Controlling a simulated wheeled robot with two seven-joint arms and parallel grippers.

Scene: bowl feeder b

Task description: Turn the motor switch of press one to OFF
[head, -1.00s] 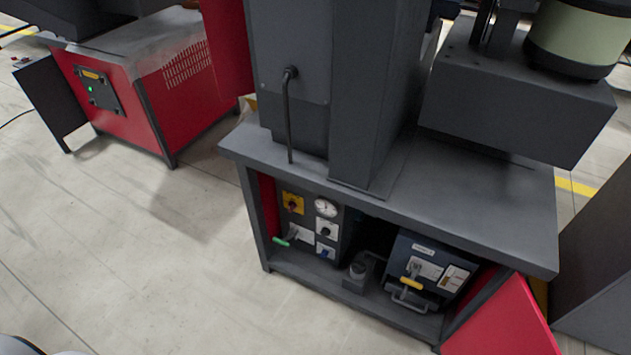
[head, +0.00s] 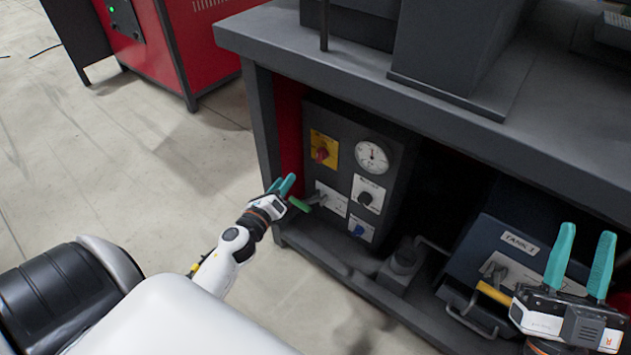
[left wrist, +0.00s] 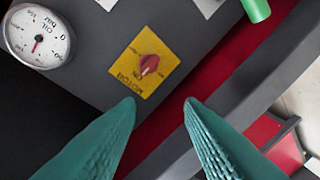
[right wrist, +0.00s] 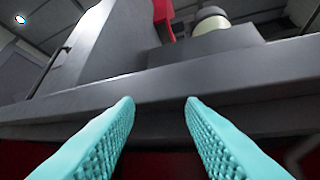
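The motor switch is a red rotary knob (head: 321,154) on a yellow plate (head: 324,149), on the dark control panel inside the open press cabinet. In the left wrist view the red knob (left wrist: 149,63) sits on the yellow plate (left wrist: 140,81), which reads MOTOR, with ON legible beside the knob. My left gripper (head: 283,184) is open and empty, below and left of the switch, apart from it; its teal fingertips show in the left wrist view (left wrist: 161,103). My right gripper (head: 586,250) is open and empty in front of the tank unit at the lower right.
A pressure gauge (head: 371,157), a black knob (head: 365,198), a blue knob (head: 359,230) and a green-handled lever (head: 300,204) are close to the switch. The table edge (head: 400,95) overhangs the panel. A tank unit (head: 510,250) with a yellow handle stands right. Floor at left is clear.

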